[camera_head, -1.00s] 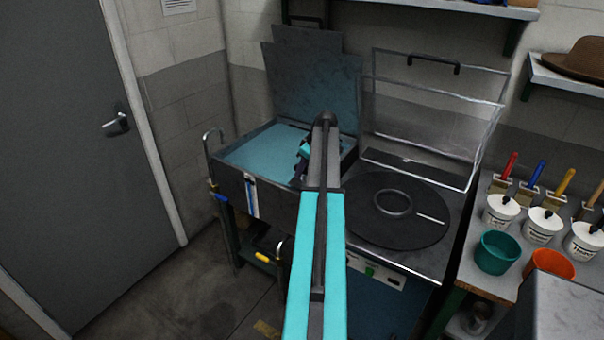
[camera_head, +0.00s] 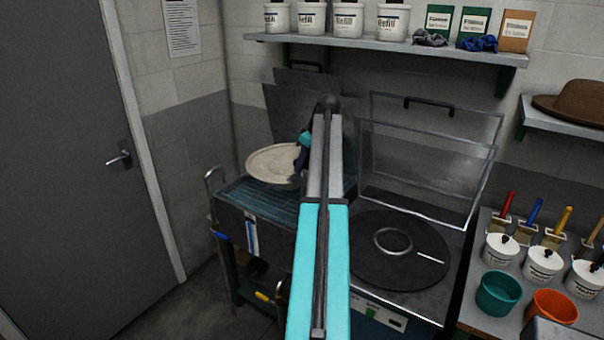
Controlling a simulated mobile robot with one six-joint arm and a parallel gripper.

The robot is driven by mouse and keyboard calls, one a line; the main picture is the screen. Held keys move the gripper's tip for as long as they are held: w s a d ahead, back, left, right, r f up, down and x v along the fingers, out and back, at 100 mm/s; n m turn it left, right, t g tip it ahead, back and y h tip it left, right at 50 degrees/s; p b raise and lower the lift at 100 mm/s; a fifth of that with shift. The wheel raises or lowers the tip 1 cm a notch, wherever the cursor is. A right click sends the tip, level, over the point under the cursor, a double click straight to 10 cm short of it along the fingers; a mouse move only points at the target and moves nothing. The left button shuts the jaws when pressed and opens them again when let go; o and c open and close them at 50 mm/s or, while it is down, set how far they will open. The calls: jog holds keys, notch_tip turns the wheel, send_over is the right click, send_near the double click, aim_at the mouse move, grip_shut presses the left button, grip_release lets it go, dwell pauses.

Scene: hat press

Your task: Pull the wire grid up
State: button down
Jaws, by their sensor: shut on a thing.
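The wire grid (camera_head: 247,200) shows as dark parallel bars across the top of the metal tank (camera_head: 232,222) on the left. A pale cream, broad-brimmed felt piece (camera_head: 268,164) rests on it, slightly tilted. My gripper (camera_head: 301,156) is at the right edge of the felt piece, over the tank's right side. The tank's dark lid (camera_head: 290,108) stands open behind.
Right of the tank is a black round plate with a ring (camera_head: 385,258) under a raised clear-framed cover (camera_head: 430,160). Paint-like pots (camera_head: 543,264) and bowls (camera_head: 498,292) stand on the right bench. A shelf (camera_head: 400,48) hangs above. A grey door (camera_head: 60,150) is at left.

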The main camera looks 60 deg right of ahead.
jog(key=shift+d+r, duration=0.1)
jog(key=shift+r, duration=0.25)
jog(key=c, duration=1.6)
grip_release()
jog(key=shift+f, duration=0.1)
jog(key=b+v, duration=0.4)
jog(key=v, duration=1)
jog(key=shift+f, duration=0.1)
